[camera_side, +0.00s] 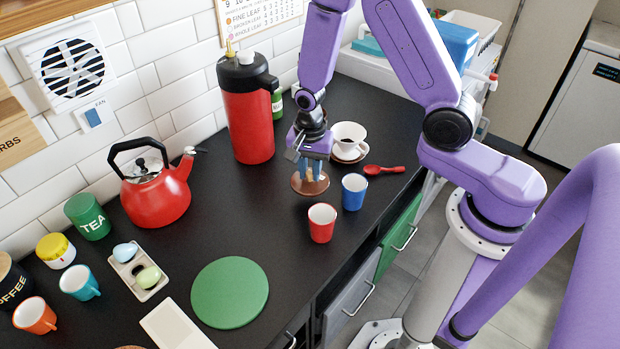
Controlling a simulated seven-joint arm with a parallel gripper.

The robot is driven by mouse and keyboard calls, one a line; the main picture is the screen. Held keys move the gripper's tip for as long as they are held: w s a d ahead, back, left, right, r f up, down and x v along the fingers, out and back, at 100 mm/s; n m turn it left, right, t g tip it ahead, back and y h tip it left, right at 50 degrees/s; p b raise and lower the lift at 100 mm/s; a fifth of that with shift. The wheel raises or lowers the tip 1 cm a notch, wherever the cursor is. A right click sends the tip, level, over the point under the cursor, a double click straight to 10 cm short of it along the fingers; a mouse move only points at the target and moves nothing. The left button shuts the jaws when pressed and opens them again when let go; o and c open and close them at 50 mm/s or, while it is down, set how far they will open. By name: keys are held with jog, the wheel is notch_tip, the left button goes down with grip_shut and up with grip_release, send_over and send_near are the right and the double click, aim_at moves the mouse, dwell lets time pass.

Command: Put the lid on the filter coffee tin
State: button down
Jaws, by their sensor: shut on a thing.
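My gripper (311,172) is near the middle of the counter, pointing down and shut on a round brown lid (298,186). The lid is roughly level, and the fingers hide its middle. I cannot tell how far it is above the black counter. A dark tin marked COFFEE (12,285) stands at the far left, cut off by the picture's edge. Only part of its label shows, and I cannot tell whether its top is open. My gripper is far to the right of this tin.
A red flask (248,120) and red kettle (157,195) stand at the back. A red cup (321,223), blue cup (354,192) and white cup (348,140) are near my gripper. A green disc (230,292), egg tray (137,272) and TEA tin (87,216) lie leftward.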

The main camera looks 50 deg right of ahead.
aim_at(310, 172)
notch_tip(310, 172, up, 6)
jog(key=shift+f, duration=0.15)
notch_tip(310, 172, up, 19)
jog(key=w+d+r+m, duration=0.1)
jog(key=w+d+m, duration=0.2)
jog(key=w+d, duration=0.6)
jog(key=w+d+f+m, duration=0.1)
jog(key=w+d+m, duration=0.1)
jog(key=w+d, duration=0.35)
jog(key=w+d+m, duration=0.2)
jog(key=w+d, duration=0.1)
jog(key=d, duration=0.5)
notch_tip(310, 172, down, 19)
jog(key=shift+w+r, duration=0.15)
jog(key=shift+d, duration=0.1)
jog(key=shift+f, duration=2.05)
jog(key=shift+f, duration=0.5)
